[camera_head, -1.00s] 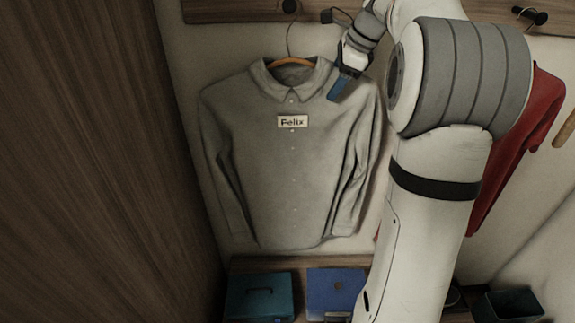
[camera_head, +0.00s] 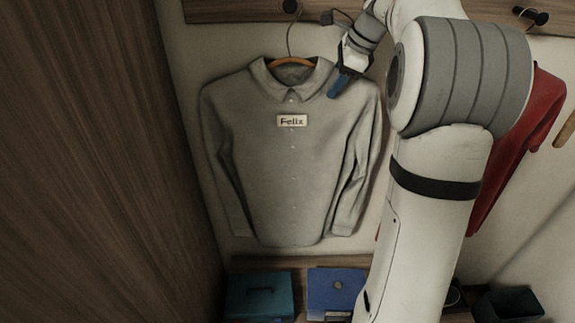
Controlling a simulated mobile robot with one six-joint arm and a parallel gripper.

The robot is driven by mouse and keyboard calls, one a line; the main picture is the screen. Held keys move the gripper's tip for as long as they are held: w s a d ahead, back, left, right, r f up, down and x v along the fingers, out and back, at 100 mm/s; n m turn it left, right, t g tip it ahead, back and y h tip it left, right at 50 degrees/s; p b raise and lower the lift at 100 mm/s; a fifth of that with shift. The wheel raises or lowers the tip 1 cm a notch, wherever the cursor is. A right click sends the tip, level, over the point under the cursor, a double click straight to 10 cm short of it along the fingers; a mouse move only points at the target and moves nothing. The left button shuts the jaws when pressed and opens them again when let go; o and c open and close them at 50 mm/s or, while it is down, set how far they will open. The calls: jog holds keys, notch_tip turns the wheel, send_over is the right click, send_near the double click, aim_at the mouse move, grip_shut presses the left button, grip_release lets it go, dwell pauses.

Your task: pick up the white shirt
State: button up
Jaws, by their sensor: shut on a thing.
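The white shirt (camera_head: 285,180), greyish in this light, hangs on an orange-brown hanger (camera_head: 290,62) from a hook (camera_head: 290,6) on the wall rail. A "Felix" name label (camera_head: 292,121) is on its chest. My gripper (camera_head: 338,88) is at the shirt's right shoulder, beside the collar. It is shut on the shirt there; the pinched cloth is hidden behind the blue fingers. The shirt hangs upright and spread out.
A red garment (camera_head: 512,150) hangs to the right, partly behind my arm. A teal box (camera_head: 259,297) and a blue box (camera_head: 335,292) are below the shirt. A dark bin (camera_head: 508,304) stands lower right. A wooden panel (camera_head: 95,160) closes the left side.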

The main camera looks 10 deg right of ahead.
grip_shut()
dwell(0.3)
